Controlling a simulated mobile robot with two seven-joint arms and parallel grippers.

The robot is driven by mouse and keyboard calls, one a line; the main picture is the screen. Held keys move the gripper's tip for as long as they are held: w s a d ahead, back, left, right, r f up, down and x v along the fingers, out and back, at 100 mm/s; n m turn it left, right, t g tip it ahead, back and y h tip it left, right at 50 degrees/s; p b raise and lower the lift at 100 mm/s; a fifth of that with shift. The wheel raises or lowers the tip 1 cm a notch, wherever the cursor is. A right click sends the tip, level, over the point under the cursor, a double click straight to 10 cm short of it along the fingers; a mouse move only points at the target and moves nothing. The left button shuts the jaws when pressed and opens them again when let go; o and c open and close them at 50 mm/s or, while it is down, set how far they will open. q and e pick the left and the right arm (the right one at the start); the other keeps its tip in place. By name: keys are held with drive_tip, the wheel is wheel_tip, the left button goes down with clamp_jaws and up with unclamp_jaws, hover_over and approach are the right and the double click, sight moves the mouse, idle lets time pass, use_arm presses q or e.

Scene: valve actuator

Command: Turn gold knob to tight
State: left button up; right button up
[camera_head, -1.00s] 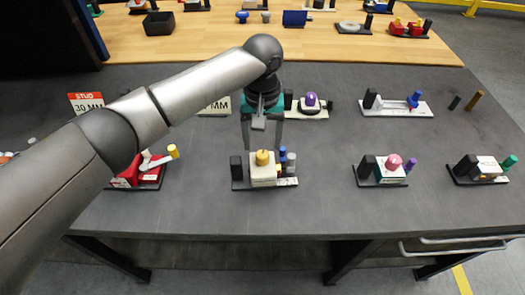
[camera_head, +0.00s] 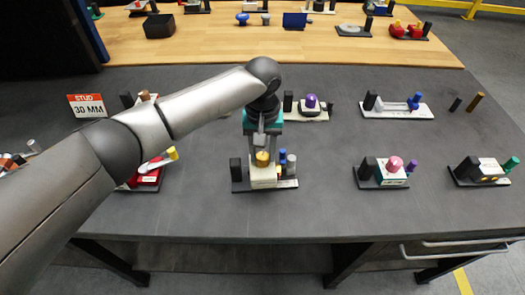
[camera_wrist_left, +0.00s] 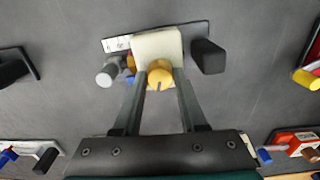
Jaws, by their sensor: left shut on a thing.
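The gold knob (camera_head: 262,160) sits on top of a cream block (camera_head: 264,176) on a black base, near the front middle of the dark table. My left gripper (camera_head: 262,150) has its fingers on both sides of the knob and is shut on it. In the left wrist view the round gold knob (camera_wrist_left: 160,74), with a dark slot, lies between the two fingertips (camera_wrist_left: 161,78). A label beside the block is too small to read. My right gripper is not in view.
On the same base stand a black post (camera_head: 236,170), a grey post (camera_head: 291,163) and a blue one (camera_head: 282,156). A pink-knob unit (camera_head: 394,164) is to the right, a red unit (camera_head: 148,177) to the left. The table front between units is clear.

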use_arm(q)
clamp_jaws()
